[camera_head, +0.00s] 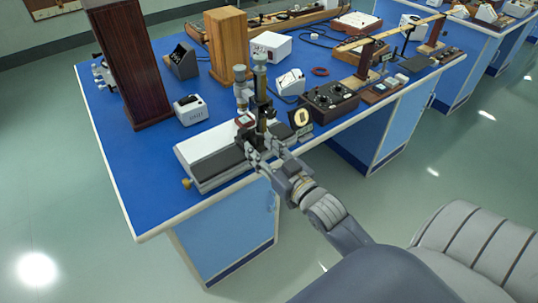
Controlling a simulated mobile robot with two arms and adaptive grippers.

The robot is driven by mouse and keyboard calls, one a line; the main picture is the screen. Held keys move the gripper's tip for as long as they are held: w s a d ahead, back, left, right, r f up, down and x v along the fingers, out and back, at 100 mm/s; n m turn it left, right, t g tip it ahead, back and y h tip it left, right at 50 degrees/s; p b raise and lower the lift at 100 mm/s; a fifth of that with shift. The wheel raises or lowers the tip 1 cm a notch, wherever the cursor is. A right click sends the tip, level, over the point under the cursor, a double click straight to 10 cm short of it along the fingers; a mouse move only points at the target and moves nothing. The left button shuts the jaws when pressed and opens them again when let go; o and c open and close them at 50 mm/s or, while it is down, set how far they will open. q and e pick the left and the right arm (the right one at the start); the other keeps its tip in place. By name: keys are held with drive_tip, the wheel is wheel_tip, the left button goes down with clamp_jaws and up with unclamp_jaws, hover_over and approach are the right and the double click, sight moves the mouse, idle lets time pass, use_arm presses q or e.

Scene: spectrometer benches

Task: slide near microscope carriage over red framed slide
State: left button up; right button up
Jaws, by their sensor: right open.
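My left gripper is out of view.
A dark wooden column (131,70) and a small white meter (190,109) stand behind the bed. A dark dial box (329,103) and a small framed plate (301,118) are to the right. The blue bench top (142,190) is clear at the left front.

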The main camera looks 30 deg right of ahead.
drive_tip(key=s, duration=0.3)
idle(0.5)
drive_tip(key=s+f+g, duration=0.3)
drive_tip(key=f, duration=0.9)
drive_tip(key=s+f+g, duration=0.2)
drive_tip(key=s+f, duration=0.1)
drive_tip(key=f, duration=0.9)
drive_tip(key=s+f+g, duration=0.2)
drive_tip(key=f+g, duration=0.1)
drive_tip(key=f, duration=0.8)
drive_tip(key=s+a+f+g, duration=0.2)
drive_tip(key=s+f+g, duration=0.1)
drive_tip(key=s+f, duration=0.4)
drive_tip(key=s+a+f+n+g, duration=0.1)
drive_tip(key=s+a+f+g, duration=0.1)
drive_tip(key=s+f, duration=0.6)
drive_tip(key=s+a+f+n+g, duration=0.1)
drive_tip(key=s+f+g, duration=0.3)
drive_tip(key=s, duration=1.2)
wheel_tip(320, 180, down, 4)
drive_tip(key=shift+s+a+r+h, duration=0.15)
drive_tip(key=shift+s+a+h, duration=0.15)
drive_tip(key=shift+a, duration=0.35)
